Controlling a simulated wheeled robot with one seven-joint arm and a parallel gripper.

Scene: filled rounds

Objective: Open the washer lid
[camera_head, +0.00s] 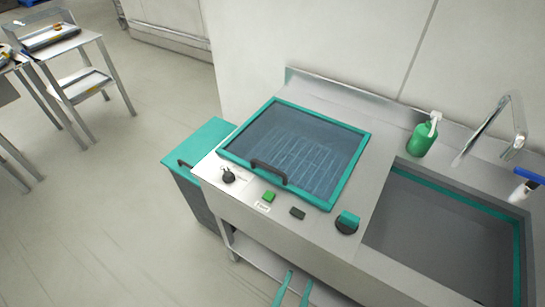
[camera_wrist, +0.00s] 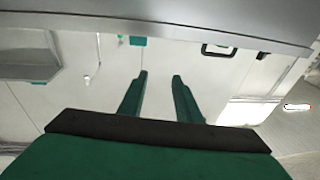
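The washer lid (camera_head: 300,150) is a see-through panel in a green frame, lying shut on the steel counter. Its dark handle (camera_head: 268,172) is on the front edge of the lid. My gripper (camera_head: 290,290) shows at the bottom edge of the head view as two green fingers, in front of the counter and apart from the handle. In the wrist view my gripper (camera_wrist: 160,76) has its two green fingers apart with nothing between them.
A control panel has a black knob (camera_head: 228,176), a green button (camera_head: 268,197) and a dark switch (camera_head: 297,213). A green-topped bin (camera_head: 205,143) stands left. A sink (camera_head: 440,235), green bottle (camera_head: 424,136) and faucet (camera_head: 518,125) are right.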

